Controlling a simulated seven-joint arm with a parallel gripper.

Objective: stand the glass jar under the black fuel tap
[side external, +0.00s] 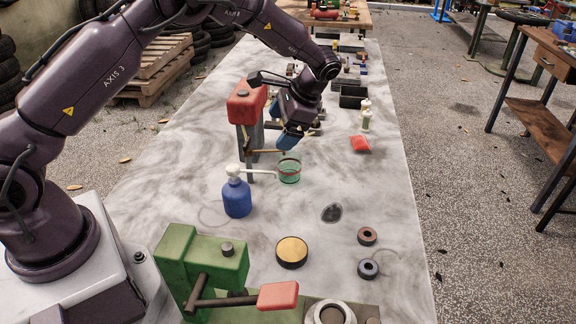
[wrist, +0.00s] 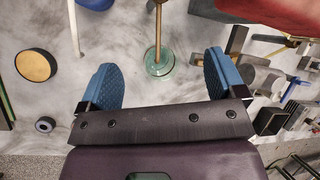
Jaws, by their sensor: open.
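The glass jar (side external: 289,170) is greenish, clear and upright on the marble bench, to the right of the red-topped machine (side external: 246,104). A thin brass-coloured spout (side external: 266,152) reaches from a dark post toward the jar's rim. In the wrist view the rod (wrist: 158,30) overlaps the jar (wrist: 160,66); I cannot tell its height over the mouth. I cannot clearly pick out the black fuel tap. My gripper (side external: 289,137) is above and behind the jar, tilted down. In the wrist view my gripper (wrist: 160,82) has its blue fingers wide apart and empty, with the jar beyond them.
A blue pump bottle (side external: 237,196) stands front left of the jar, its white nozzle pointing toward it. A green vise-like tool (side external: 202,265), brass-topped disc (side external: 292,251) and two rings are nearer.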

